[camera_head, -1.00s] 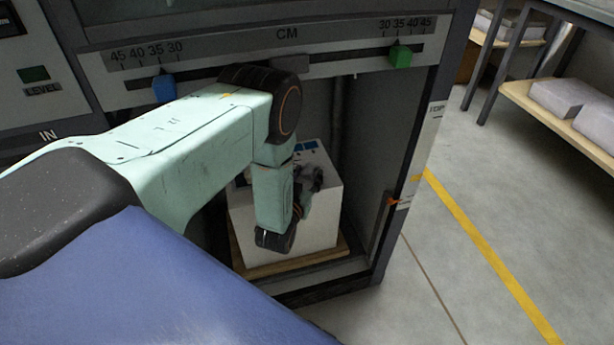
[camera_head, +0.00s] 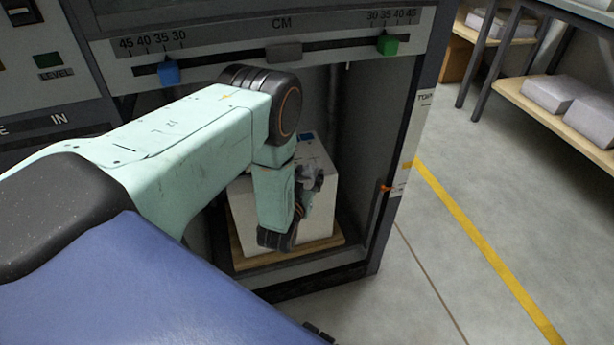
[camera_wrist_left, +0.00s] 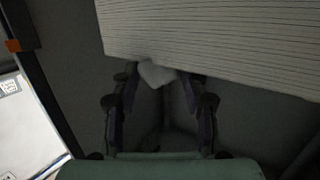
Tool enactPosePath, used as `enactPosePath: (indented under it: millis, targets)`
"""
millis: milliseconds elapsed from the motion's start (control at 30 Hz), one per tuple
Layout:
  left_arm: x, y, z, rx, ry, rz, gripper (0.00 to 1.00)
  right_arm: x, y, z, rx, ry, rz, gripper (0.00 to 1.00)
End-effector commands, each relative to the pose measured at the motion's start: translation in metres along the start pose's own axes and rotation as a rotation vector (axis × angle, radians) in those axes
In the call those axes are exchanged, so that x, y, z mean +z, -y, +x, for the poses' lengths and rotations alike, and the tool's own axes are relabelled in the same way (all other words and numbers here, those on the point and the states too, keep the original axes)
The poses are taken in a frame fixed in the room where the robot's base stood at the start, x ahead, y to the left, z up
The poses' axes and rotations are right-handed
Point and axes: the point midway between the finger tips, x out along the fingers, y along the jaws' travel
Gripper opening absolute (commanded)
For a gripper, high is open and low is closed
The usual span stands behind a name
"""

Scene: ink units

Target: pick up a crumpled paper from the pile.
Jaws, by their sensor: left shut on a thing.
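A white paper pile (camera_head: 318,212) stands on a wooden board inside the open bay of a grey machine. Its lined side edge (camera_wrist_left: 220,45) fills the top of the left wrist view. My left gripper (camera_head: 313,180) is at the pile's front right in the head view, partly hidden by my wrist. In the left wrist view, my left gripper (camera_wrist_left: 158,78) is shut on a small pale crumpled paper (camera_wrist_left: 156,72), just beside the pile's edge. Whether that paper still touches the pile is unclear. My right gripper is not in view.
The bay's right wall (camera_head: 372,140) and front frame close around my left arm. A blue slider (camera_head: 169,72) and a green slider (camera_head: 387,44) sit on the scale above. A shelf (camera_head: 560,108) with paper stacks stands at right; the floor between is clear.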

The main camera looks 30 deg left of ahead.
Motion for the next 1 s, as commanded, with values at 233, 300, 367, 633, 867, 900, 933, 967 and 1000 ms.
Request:
enactPosePath:
  millis: [233, 300, 367, 633, 867, 900, 933, 967, 1000]
  targets:
    - [-0.0004, 0.0012, 0.0025, -0.001, 0.000, 0.000, 0.16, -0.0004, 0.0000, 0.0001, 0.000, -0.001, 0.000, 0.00]
    - [-0.0004, 0.0015, 0.0029, -0.001, 0.000, 0.000, 0.16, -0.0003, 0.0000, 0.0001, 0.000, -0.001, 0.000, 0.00]
    - [-0.0005, 0.0016, 0.0031, -0.001, 0.000, 0.000, 0.50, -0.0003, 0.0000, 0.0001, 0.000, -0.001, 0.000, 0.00]
    - [-0.0005, 0.0015, 0.0026, -0.001, 0.000, 0.000, 0.71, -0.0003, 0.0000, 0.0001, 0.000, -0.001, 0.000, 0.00]
    - [-0.0005, 0.0008, 0.0015, -0.001, -0.001, 0.000, 0.71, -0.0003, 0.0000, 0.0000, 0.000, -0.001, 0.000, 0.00]
    - [-0.0004, 0.0007, 0.0011, -0.001, 0.000, 0.000, 0.71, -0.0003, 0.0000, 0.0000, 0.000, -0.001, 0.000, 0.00]
    - [-0.0003, 0.0006, 0.0003, -0.001, 0.000, 0.000, 0.71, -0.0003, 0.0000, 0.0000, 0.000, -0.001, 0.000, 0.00]
    - [-0.0001, 0.0004, -0.0011, 0.000, 0.000, 0.000, 0.71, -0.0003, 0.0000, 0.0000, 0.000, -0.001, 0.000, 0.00]
    - [0.0003, 0.0003, -0.0038, 0.000, 0.002, 0.000, 0.71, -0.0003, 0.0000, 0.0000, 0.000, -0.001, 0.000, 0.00]
